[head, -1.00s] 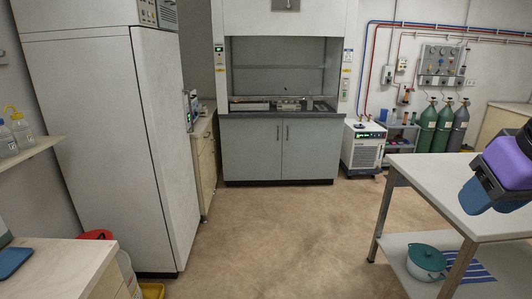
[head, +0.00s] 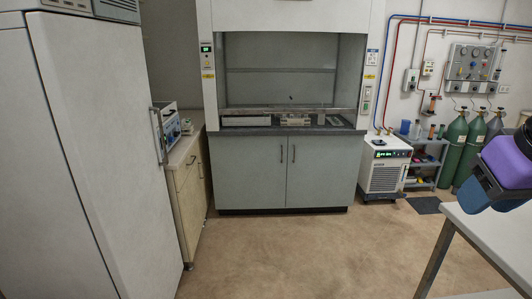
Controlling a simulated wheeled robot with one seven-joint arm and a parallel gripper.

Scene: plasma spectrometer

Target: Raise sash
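The fume hood (head: 207,60) stands ahead against the back wall, above a grey two-door cabinet. Its sash (head: 290,80) looks like a clear pane filling most of the front opening. A pale rail (head: 262,109) runs across low down and seems to be the sash's bottom edge, a little above the dark worktop (head: 245,130). A small dark mark shows just above that rail. A purple and dark blue part of my arm shows at the right edge, far from the hood. My gripper's fingers are not visible.
A tall white cabinet (head: 85,140) stands at left, with a wooden counter (head: 187,190) beyond it. A chiller (head: 385,168) and gas cylinders (head: 455,145) stand right of the hood. A white table (head: 480,232) is at lower right. The floor (head: 300,250) between is clear.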

